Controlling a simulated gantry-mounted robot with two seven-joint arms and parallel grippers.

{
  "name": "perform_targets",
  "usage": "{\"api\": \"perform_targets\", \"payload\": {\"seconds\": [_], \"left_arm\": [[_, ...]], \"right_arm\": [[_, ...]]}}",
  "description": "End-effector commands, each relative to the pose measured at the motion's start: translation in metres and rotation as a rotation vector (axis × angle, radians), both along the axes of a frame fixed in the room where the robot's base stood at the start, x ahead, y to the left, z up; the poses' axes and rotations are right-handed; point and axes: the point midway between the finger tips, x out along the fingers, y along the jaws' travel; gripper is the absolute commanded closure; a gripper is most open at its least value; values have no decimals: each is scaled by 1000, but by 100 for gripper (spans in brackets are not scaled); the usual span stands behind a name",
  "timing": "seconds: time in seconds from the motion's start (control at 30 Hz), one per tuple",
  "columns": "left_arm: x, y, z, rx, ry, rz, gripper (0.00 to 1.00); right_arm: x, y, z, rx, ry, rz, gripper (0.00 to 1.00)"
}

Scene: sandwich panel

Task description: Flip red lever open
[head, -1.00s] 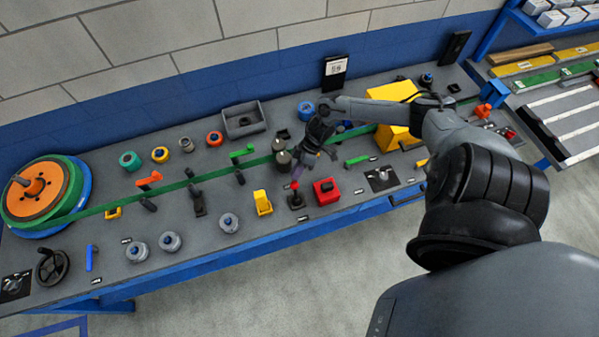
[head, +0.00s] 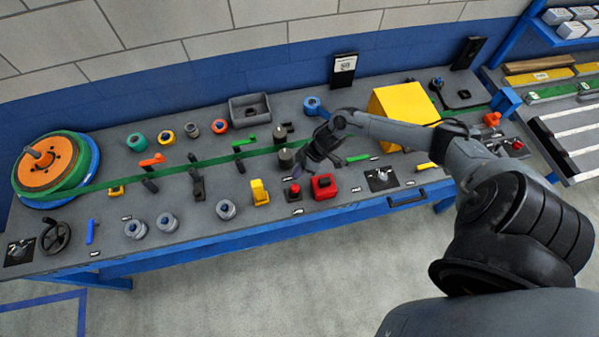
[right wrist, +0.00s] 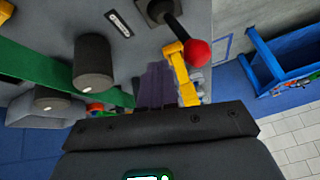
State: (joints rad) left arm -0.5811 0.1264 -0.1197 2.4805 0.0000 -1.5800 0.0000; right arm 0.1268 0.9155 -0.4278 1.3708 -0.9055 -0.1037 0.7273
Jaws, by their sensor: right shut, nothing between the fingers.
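The red-knobbed lever (head: 295,188) stands near the front edge of the bench, just left of a red box. In the right wrist view its red ball knob (right wrist: 198,53) sits on a black shaft that leans out from a dark base plate. My right gripper (head: 299,174) is over the bench just behind the knob. In the right wrist view its purple-grey fingers (right wrist: 157,88) are shut and empty, beside the knob with a gap in the picture. Contact cannot be told from the head view. My left gripper is not in view.
A red box (head: 323,186) is close to the right of the lever and a yellow part (head: 259,192) to its left. Dark cylinders (head: 286,158) and a green belt (head: 215,161) lie behind. A large yellow block (head: 401,116) stands at the right.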

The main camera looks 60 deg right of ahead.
Motion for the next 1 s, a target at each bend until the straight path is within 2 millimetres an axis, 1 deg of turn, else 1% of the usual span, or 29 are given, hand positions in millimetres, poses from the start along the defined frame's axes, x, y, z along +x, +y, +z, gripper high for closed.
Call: {"api": "perform_targets", "payload": {"seconds": [0.03,0.17,0.63,0.77,0.93,0.97,1.0], "left_arm": [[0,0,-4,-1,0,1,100],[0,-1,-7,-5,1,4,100],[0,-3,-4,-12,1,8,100],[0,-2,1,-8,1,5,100],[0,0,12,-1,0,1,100],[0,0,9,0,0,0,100],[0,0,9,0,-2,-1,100]], "right_arm": [[2,-1,-2,0,-1,-1,100],[5,-4,-4,0,0,-1,100],[6,-7,0,0,-1,-1,100],[8,-14,8,0,-2,-3,100],[12,-32,25,-2,-1,-8,100],[8,-34,27,-2,1,-5,100],[3,-36,33,-3,0,-4,100]]}}
